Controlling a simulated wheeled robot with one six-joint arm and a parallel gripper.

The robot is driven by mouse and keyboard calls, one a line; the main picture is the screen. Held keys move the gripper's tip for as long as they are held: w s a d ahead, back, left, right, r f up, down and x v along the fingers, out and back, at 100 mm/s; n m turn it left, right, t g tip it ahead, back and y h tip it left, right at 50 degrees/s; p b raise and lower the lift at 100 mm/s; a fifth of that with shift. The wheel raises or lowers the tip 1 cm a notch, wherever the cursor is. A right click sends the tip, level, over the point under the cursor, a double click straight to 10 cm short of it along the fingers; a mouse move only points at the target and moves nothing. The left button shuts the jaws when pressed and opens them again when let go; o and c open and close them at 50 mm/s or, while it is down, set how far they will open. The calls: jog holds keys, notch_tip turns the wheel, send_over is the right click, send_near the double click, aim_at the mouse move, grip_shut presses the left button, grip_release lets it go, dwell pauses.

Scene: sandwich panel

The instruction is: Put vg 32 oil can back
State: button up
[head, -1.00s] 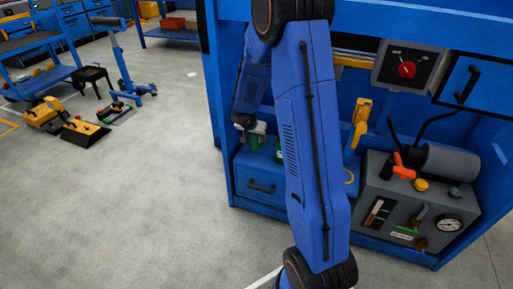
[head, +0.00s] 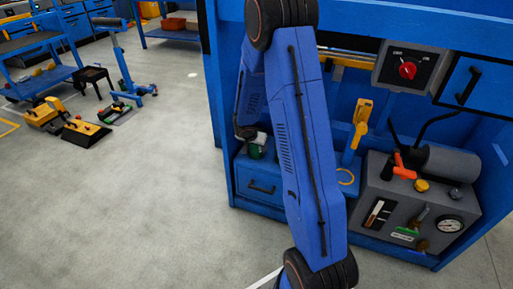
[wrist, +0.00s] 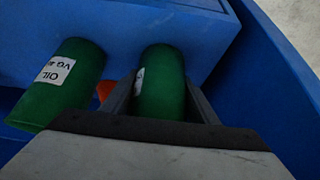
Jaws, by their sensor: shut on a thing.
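In the wrist view my gripper (wrist: 162,100) is shut on a green can (wrist: 160,85), with one dark finger on each side of it. Only an edge of this can's white label shows, so I cannot read its grade. A second green can (wrist: 68,88) is to the left, outside the fingers; its upside-down label shows "OIL VG" and a number too small to read. In the head view a green can (head: 256,152) shows beside my arm, low in the blue bench. Whether its base touches the surface is hidden.
The blue drawer box (head: 262,187) is under the can, inside the bench. A small orange thing (wrist: 103,90) shows between the cans. To the right are a yellow tool (head: 361,122) and a grey gauge unit (head: 415,205).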

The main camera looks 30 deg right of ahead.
jog(key=o, duration=1.5)
jog(key=shift+s+a+r, duration=0.1)
jog(key=shift+a+r, duration=0.05)
jog(key=shift+r, duration=0.3)
jog(key=s+a+r+n, duration=0.2)
jog(key=s+a+r, duration=0.2)
jog(key=s+r, duration=0.65)
jog(key=s+a+r+n, duration=0.2)
jog(key=s+a+r, duration=0.2)
jog(key=s+r, duration=0.7)
jog(key=s+a+r+n+y, duration=0.1)
jog(key=s+a+r+n, duration=0.1)
jog(key=s, duration=0.4)
jog(key=s+a+r+n+y, duration=0.2)
jog(key=s+a+r, duration=0.1)
jog(key=s+a, duration=0.2)
jog(key=s+a+r+n+t+y, duration=0.1)
jog(key=s+a+r+n, duration=0.1)
jog(key=s, duration=0.5)
jog(key=shift+a+r+y, duration=0.4)
jog(key=shift+a+r, duration=0.25)
jog(key=shift+r, duration=0.1)
